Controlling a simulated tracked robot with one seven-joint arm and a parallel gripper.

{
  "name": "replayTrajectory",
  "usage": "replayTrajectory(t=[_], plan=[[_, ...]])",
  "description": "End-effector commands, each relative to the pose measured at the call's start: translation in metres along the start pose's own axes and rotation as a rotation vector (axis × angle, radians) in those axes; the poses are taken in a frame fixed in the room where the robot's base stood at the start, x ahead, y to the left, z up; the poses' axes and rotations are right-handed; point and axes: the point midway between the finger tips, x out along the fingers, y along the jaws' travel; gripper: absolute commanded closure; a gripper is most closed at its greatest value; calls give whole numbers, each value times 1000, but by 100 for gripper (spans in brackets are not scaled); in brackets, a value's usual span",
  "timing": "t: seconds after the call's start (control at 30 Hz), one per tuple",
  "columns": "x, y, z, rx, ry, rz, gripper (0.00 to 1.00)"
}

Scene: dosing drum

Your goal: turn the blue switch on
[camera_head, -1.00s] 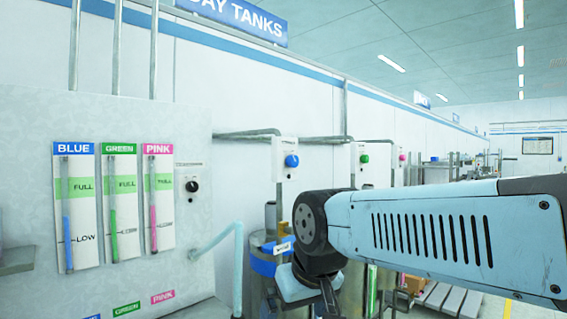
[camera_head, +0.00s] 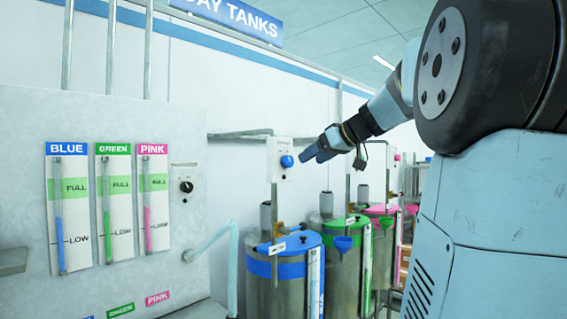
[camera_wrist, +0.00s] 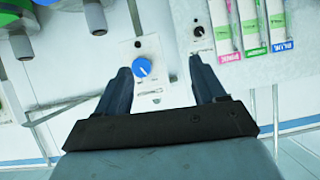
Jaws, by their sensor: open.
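The blue switch is a round blue knob (camera_head: 287,161) on a white wall box (camera_head: 275,166) above the blue-lidded tank. In the wrist view, which looks upside down, the knob (camera_wrist: 143,67) carries a small white diagonal mark. My gripper (camera_head: 311,155) is just right of the knob in the head view, with its fingers pointing at it. In the wrist view my gripper (camera_wrist: 160,66) is open and empty; the knob appears between the fingers, nearer the left one. The fingers seem short of the knob, but the exact gap is unclear.
Tanks with blue (camera_head: 285,243), green (camera_head: 340,225) and pink (camera_head: 378,209) lids stand below. A panel (camera_head: 30,150) with level gauges and a black knob (camera_head: 186,187) is at left. A grey pipe (camera_head: 240,135) runs to the switch box.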

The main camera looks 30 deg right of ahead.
Motion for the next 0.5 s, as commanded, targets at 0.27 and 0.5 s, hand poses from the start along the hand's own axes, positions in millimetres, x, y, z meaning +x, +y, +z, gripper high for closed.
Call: replayTrajectory(t=[0.27, 0.5], plan=[[-12, 45, -35, -104, 94, 48, 30], [11, 46, -38, -108, 96, 47, 30]])
